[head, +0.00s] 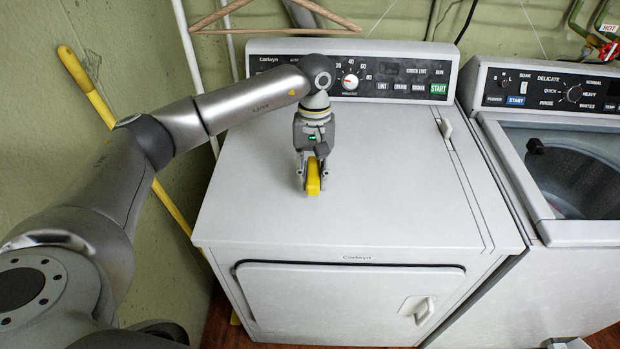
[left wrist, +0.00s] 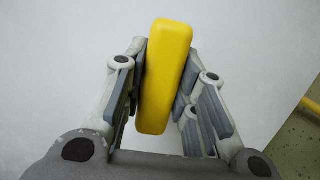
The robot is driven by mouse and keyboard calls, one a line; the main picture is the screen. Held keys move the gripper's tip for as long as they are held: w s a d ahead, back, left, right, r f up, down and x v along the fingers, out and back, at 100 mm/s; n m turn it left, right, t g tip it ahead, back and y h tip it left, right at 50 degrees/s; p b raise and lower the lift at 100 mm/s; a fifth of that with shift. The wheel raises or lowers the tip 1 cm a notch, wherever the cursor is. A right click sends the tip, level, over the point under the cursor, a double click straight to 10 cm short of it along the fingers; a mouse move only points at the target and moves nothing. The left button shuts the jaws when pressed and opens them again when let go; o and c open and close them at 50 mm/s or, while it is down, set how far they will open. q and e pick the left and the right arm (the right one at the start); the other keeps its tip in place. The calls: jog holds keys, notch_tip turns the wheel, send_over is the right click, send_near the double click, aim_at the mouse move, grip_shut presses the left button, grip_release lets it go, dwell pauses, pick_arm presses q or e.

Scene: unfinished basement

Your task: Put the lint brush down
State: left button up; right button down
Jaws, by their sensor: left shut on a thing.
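The lint brush (head: 313,177) is a yellow block held between the fingers of my left gripper (head: 312,180), over the white top of the dryer (head: 400,190). In the left wrist view the brush (left wrist: 166,75) sits upright in the picture, slightly tilted, between the two grey fingers of the gripper (left wrist: 163,88). The gripper is shut on it and points down. The brush is at or just above the dryer top; I cannot tell whether it touches. Its underside is hidden.
The dryer top around the brush is clear. The dryer's control panel (head: 352,72) rises behind it. An open washer (head: 577,165) stands to the right. A yellow pole (head: 100,105) leans at the left wall, and a wooden hanger (head: 280,27) hangs behind.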

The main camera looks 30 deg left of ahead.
pick_arm(q)
jog(key=shift+w+a+f, duration=0.1)
jog(key=shift+a+f, duration=0.25)
jog(key=f, duration=0.2)
jog(key=f+p, duration=0.1)
jog(key=shift+a+f, duration=0.15)
jog(key=shift+a, duration=0.1)
jog(key=shift+w+f, duration=0.1)
jog(key=shift+f, duration=0.15)
pick_arm(e)
jog(key=shift+r, duration=0.65)
pick_arm(q)
jog(key=shift+f+b, duration=0.2)
jog(key=shift+b, duration=0.1)
jog(key=o, duration=1)
jog(key=shift+r, duration=0.1)
pick_arm(e)
jog(key=shift+a+f, duration=0.15)
jog(key=shift+f, duration=0.05)
pick_arm(q)
jog(key=shift+r, duration=0.1)
